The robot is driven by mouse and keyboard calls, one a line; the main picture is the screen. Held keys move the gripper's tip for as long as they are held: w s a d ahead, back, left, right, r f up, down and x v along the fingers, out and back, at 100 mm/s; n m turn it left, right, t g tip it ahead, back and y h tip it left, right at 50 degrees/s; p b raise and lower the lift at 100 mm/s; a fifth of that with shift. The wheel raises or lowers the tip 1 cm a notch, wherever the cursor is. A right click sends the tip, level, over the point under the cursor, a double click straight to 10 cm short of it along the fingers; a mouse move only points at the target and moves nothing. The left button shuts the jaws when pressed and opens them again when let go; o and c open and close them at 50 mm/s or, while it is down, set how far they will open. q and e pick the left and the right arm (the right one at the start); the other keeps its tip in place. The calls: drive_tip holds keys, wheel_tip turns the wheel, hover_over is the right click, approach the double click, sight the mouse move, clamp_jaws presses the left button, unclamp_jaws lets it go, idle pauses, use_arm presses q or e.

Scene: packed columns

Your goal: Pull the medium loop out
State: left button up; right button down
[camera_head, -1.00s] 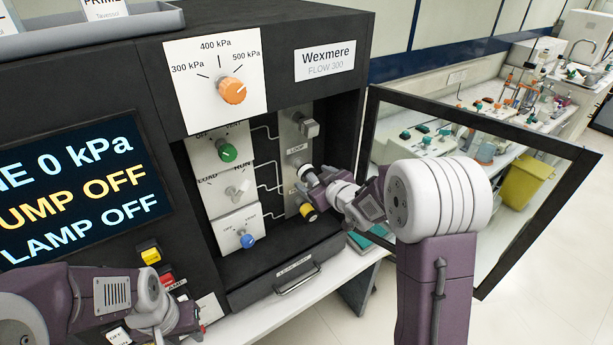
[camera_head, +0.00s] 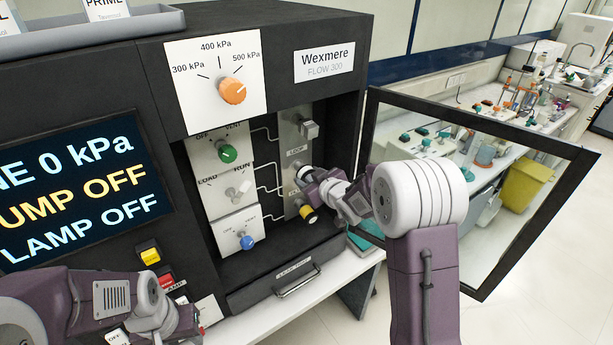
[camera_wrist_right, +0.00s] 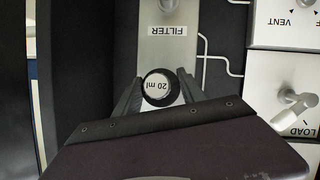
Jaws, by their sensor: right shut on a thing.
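A black round cartridge with a white end marked "20 ml" (camera_wrist_right: 161,88) sits between the fingers of my right gripper (camera_wrist_right: 160,95), which is shut on it. In the head view this loop (camera_head: 304,172) is at the grey panel strip (camera_head: 296,150), below the "LOOP" label. The gripper (camera_head: 309,179) hides part of it, and I cannot tell whether it is still seated. The "FILTER" label (camera_wrist_right: 168,31) shows beside it in the wrist view. My left gripper (camera_head: 172,325) is low at the left; its fingertips are unclear.
A yellow-and-black part (camera_head: 308,213) is just below the gripper. Valve knobs (camera_head: 228,154) stand to its left inside the bay. A drawer with a handle (camera_head: 298,280) lies below. An open framed glass door (camera_head: 480,130) stands at the right, near my right arm.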

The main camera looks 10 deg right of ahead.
drive_tip(key=shift+s, duration=0.1)
drive_tip(key=shift+s, duration=0.1)
drive_tip(key=shift+s+d, duration=0.15)
drive_tip(key=shift+s, duration=0.1)
drive_tip(key=shift+s+f, duration=0.1)
idle(0.4)
drive_tip(key=shift+s+d+f+b, duration=0.1)
drive_tip(key=shift+s+d+b, duration=0.15)
drive_tip(key=shift+s, duration=0.35)
drive_tip(key=shift+s+d+f+b, duration=0.1)
drive_tip(key=shift+s+d+b, duration=0.15)
drive_tip(key=shift+s, duration=0.3)
drive_tip(key=s+d+b, duration=0.1)
drive_tip(key=s+d, duration=0.1)
drive_tip(key=s, duration=0.4)
drive_tip(key=shift+s+d+f, duration=0.15)
drive_tip(key=shift+s+f, duration=0.1)
drive_tip(key=shift+f, duration=0.2)
